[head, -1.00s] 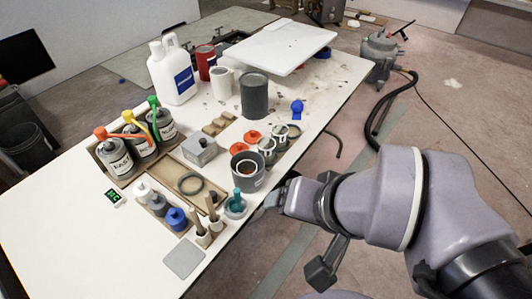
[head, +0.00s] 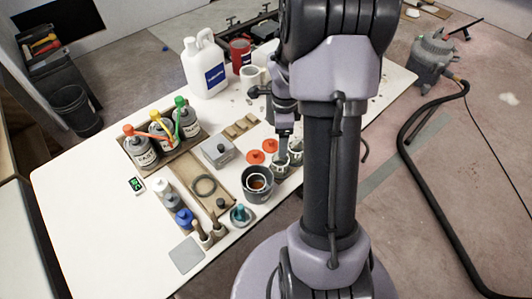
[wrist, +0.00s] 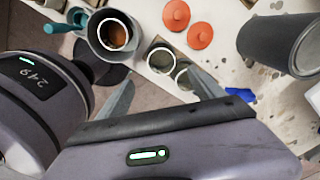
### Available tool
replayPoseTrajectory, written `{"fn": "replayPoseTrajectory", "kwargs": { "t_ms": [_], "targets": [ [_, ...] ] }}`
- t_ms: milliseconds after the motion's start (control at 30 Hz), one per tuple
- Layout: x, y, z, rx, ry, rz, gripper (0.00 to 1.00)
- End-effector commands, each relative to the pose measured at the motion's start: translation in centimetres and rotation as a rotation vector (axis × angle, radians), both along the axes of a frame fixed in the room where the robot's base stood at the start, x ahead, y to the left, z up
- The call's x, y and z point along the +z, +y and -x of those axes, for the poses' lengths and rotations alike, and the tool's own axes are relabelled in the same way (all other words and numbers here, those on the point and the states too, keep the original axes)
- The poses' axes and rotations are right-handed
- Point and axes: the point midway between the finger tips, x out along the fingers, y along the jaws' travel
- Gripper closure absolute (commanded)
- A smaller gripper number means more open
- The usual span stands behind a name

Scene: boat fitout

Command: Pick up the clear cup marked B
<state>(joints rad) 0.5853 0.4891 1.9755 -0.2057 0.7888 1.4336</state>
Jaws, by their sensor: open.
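Two small clear cups with pale rims stand side by side, the first (head: 281,168) and the second (head: 296,148) partly hidden by my arm. In the wrist view, one cup (wrist: 161,57) lies ahead of and between my fingers. The other cup (wrist: 183,76) is close to the right finger. I cannot read a letter on either cup, so I cannot tell which is B. My gripper (wrist: 161,79) is open and empty; it also shows in the head view (head: 284,148), above the cups.
A grey pot (head: 257,184) with a smaller cup inside stands beside the clear cups. Red lids (wrist: 188,25) lie near them. A dark grey can (wrist: 281,40) is at the right in the wrist view. The table's near left (head: 90,215) is clear.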

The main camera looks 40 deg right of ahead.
Motion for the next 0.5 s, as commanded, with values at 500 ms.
{"fn": "replayPoseTrajectory", "kwargs": {
  "t_ms": [500],
  "targets": [
    [-9.8,0.0,-0.1,0.003,0.001,-0.001,0.23]
  ]
}}
